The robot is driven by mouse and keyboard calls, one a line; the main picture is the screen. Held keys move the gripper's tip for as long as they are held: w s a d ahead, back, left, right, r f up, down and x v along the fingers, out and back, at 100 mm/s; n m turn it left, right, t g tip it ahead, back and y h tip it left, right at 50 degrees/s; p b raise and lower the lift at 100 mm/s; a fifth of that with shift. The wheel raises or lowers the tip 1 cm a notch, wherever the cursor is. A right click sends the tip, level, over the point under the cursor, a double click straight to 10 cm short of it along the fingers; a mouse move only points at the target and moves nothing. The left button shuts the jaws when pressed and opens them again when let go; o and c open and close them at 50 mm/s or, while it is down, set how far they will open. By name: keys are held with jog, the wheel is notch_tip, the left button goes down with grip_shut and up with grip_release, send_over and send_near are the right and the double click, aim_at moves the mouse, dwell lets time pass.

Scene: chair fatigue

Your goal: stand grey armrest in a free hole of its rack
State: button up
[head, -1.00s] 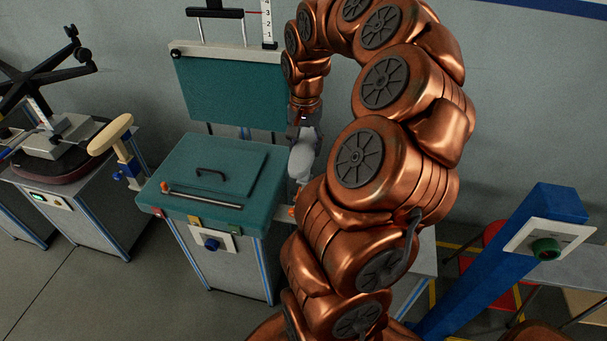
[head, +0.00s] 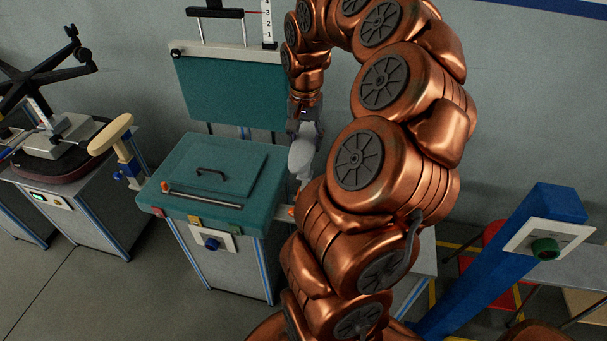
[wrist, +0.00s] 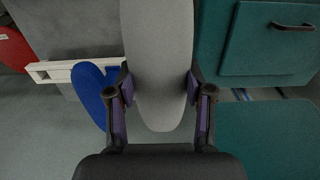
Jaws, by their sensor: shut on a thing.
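The grey armrest (wrist: 158,60) is held between the two fingers of my gripper (wrist: 160,105) in the wrist view. Its long rounded pad fills the middle of that view. In the head view the grey armrest (head: 301,157) hangs below my gripper (head: 303,130), beside the teal cabinet. A white rack (wrist: 55,72) with a slot shows at the left of the wrist view, and a blue armrest (wrist: 92,92) overlaps its end. The rest of the rack is hidden behind the grey armrest, and my arm hides that area in the head view.
The teal test cabinet (head: 170,188) with a handled lid stands just left of the armrest. A beige armrest (head: 111,134) sits on a blue clamp at the left bench. A red object (wrist: 12,48) lies at the wrist view's left edge. A blue post (head: 500,262) stands at the right.

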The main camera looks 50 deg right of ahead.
jog(key=shift+r, duration=1.95)
